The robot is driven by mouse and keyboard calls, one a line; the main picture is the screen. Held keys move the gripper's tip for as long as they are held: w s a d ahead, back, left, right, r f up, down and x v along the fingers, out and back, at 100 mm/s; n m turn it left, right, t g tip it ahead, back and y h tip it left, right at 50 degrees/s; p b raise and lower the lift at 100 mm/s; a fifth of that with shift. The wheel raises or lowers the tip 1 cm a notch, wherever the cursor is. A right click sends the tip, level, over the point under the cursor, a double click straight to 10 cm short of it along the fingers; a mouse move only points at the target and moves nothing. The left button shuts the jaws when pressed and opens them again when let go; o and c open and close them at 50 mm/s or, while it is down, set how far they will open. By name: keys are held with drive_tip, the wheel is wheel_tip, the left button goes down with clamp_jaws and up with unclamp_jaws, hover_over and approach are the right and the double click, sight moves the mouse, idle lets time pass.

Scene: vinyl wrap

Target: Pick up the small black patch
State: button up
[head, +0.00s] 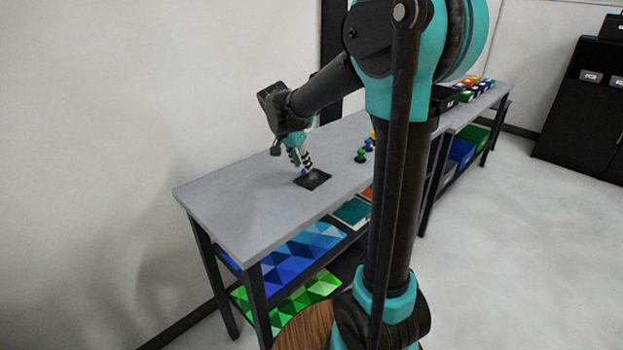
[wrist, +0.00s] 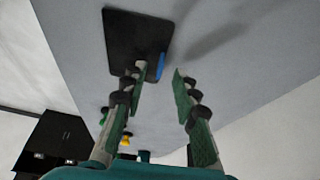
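The small black patch (head: 316,180) lies flat on the grey tabletop near its front edge. In the wrist view the patch (wrist: 136,38) is a dark square at the top, with a small blue piece (wrist: 160,67) at its lower right edge. My gripper (head: 304,170) points down at the patch's left part in the head view. In the wrist view my gripper (wrist: 158,71) is open, with a clear gap between its green-padded fingers. The left fingertip overlaps the patch's lower edge in the picture. I cannot tell whether it touches.
The grey table (head: 240,212) is bare left of the patch. Green and other coloured knob-like items (head: 361,155) stand farther right on it. Blue (head: 290,258) and green (head: 290,308) patterned sheets lie on the shelves below. A black cabinet (head: 585,110) stands far right.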

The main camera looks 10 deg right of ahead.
drive_tip(key=shift+x, duration=1)
clamp_jaws()
drive_tip(key=shift+r, duration=0.1)
